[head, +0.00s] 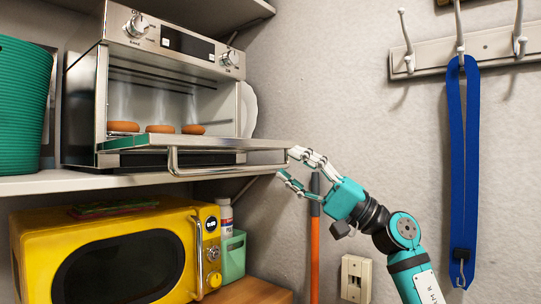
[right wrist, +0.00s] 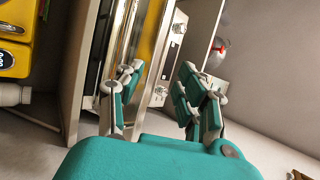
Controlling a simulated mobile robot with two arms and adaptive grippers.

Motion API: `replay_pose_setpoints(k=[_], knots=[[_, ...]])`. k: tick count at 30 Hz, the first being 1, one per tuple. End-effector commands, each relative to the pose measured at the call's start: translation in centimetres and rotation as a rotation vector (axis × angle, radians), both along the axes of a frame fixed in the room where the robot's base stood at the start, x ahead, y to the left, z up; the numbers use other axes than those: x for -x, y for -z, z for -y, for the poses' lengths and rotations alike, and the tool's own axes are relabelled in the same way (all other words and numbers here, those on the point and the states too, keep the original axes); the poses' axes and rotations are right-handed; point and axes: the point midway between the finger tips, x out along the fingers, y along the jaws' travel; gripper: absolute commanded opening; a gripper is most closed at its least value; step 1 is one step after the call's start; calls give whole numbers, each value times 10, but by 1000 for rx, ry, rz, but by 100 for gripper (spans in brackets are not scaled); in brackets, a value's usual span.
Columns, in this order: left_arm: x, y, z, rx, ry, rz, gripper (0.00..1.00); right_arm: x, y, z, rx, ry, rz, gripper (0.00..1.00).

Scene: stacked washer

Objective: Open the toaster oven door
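The silver toaster oven (head: 185,50) stands on a shelf at upper left. Its door (head: 210,143) is folded down and lies about level, with the cavity exposed. The bar handle (head: 225,170) hangs along the door's front edge. My right gripper (head: 288,164) is at the right end of the door, its fingers spread apart. The upper finger is close to the door's corner; whether it touches is unclear. In the right wrist view the fingers (right wrist: 162,88) are apart with the steel oven front (right wrist: 162,60) beyond them. My left gripper is not in view.
Several round brown items (head: 160,129) sit inside the oven. A yellow microwave (head: 120,255) stands below the shelf (head: 60,181). A green basket (head: 22,105) is left of the oven. A blue strap (head: 461,160) hangs on the right wall. Space before the wall is mostly free.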

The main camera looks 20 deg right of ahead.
Motion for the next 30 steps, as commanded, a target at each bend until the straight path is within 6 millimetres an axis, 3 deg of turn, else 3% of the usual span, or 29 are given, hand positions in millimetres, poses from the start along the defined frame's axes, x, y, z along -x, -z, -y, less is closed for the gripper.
replay_pose_setpoints(k=[12,17,21,27,30], knots=[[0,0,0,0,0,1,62,5,8,10,2,-1,0,37],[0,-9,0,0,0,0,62,2,13,9,-34,-27,-58,19],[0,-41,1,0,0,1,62,-2,37,7,-218,-159,-323,1],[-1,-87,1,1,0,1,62,8,90,5,-631,-427,-824,0],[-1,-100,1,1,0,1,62,17,112,5,-805,-528,-1004,0]])
